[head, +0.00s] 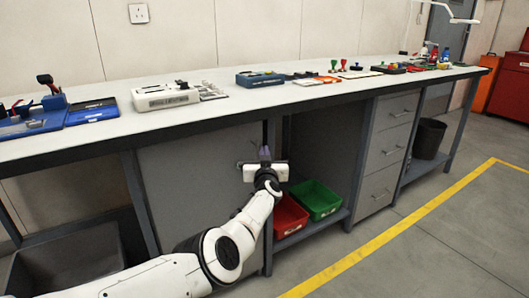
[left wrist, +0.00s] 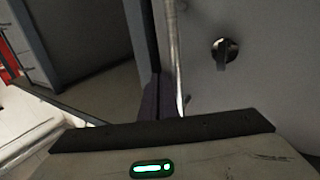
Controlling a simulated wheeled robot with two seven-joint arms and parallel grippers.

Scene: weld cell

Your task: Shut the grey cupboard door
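The grey cupboard door (head: 190,175) is a flat panel below the bench, left of an open bay. In the left wrist view a grey panel (left wrist: 260,75) with a black knob (left wrist: 225,52) fills the right side. A thin pale upright edge runs along its left. My left gripper (head: 265,153) is at the panel's right edge, beside the bay. Its dark fingers (left wrist: 156,97) look close together, beside that pale edge; I cannot tell whether they touch it. My arm hides the panel's lower part, and its exact angle is unclear. My right gripper is out of view.
A red bin (head: 289,217) and a green bin (head: 317,200) sit on the bay's low shelf. Grey drawers (head: 388,150) stand to the right. A dark open box (head: 70,262) is lower left. The floor in front is clear.

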